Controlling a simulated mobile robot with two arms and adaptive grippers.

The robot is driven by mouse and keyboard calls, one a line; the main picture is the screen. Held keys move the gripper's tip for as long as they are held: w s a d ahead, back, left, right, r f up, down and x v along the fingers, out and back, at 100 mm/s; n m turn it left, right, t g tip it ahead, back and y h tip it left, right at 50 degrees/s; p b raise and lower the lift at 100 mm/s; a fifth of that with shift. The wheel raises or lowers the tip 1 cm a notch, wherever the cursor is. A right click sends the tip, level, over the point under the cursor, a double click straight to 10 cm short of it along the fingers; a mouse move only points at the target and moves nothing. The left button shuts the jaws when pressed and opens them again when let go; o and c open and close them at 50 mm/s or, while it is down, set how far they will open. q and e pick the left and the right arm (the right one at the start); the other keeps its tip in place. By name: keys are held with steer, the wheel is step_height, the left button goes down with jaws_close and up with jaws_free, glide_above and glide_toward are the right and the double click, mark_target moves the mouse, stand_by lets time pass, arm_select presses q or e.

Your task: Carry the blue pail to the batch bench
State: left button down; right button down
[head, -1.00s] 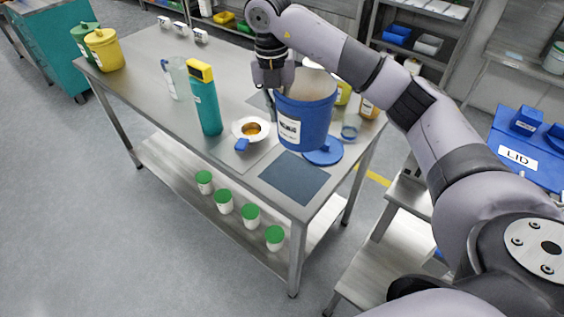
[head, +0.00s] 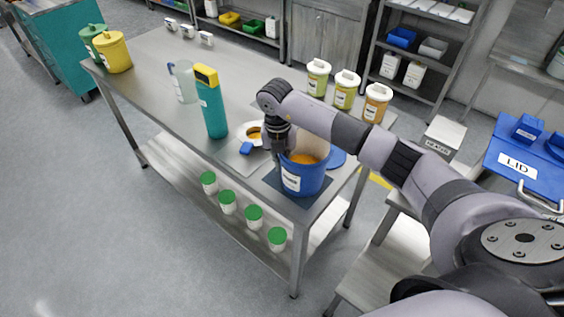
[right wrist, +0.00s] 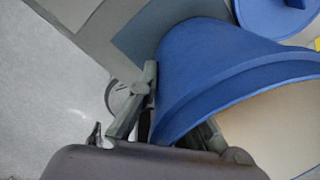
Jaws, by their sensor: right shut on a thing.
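The blue pail (head: 305,180) has a white label and orange-brown contents showing inside. It stands upright over the dark mat (head: 271,179) at the near right end of the steel bench (head: 143,63). I cannot tell whether its base touches the mat. My right gripper (head: 281,150) is shut on the pail's wall at the rim, on the left side. In the right wrist view, the pail's blue wall (right wrist: 215,65) lies against the gripper (right wrist: 150,115), one finger outside and the other mostly hidden by the wall. My left gripper is not in view.
A blue lid (head: 337,158) lies just behind the pail. A white dish (head: 250,132), a teal bottle (head: 212,108) and a clear jug (head: 184,82) stand to the left. Several lidded jars (head: 345,90) line the back right. The bench's middle back is clear.

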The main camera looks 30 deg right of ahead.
steer(key=shift+f, duration=0.2)
steer(key=shift+f, duration=0.1)
steer(key=c, duration=1.8)
jaws_free()
